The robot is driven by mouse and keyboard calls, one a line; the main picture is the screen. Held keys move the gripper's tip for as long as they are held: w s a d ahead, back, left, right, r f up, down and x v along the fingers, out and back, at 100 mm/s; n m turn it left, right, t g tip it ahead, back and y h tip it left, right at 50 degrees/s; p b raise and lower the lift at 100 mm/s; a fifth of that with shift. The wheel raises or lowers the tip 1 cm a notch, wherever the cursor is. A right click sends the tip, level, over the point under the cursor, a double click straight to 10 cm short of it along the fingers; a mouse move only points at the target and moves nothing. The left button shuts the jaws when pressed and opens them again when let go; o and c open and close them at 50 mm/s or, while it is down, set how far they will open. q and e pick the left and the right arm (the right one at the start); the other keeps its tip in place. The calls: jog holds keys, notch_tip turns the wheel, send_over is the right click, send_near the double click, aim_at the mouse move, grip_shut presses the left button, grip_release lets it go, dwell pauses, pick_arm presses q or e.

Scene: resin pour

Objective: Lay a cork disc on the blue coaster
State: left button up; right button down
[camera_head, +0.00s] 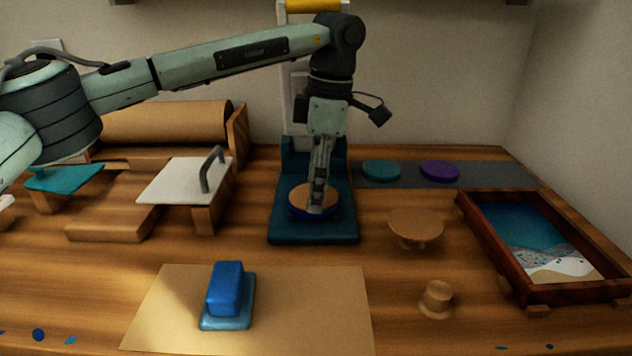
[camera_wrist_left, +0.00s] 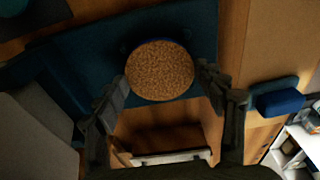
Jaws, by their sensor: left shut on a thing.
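The cork disc (camera_head: 301,196) is at the dark blue stand (camera_head: 286,229), over the blue coaster (camera_head: 297,212), whose dark blue edge shows below it. In the left wrist view the cork disc (camera_wrist_left: 160,70) shows its round speckled face between the two fingers. My left gripper (camera_head: 318,203) points down and is shut on the cork disc. The fingers hide part of the disc, and I cannot tell whether it rests fully on the coaster. My right gripper is not in view.
Teal (camera_head: 381,170) and purple (camera_head: 440,171) discs lie on a grey strip at the back. A round wooden stand (camera_head: 416,225), a small wooden knob (camera_head: 436,298) and a framed tray (camera_head: 489,247) are at the right. A blue block (camera_head: 226,287) sits on a tan sheet (camera_head: 320,308) in front.

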pick_arm(q)
jog(key=shift+f, duration=0.35)
dwell(1.2)
jog(key=o, duration=0.8)
jog(key=shift+o, duration=0.2)
notch_tip(320, 180, up, 6)
jog(key=p, duration=0.4)
jog(key=shift+r+p, duration=0.55)
jog(key=shift+r, duration=0.6)
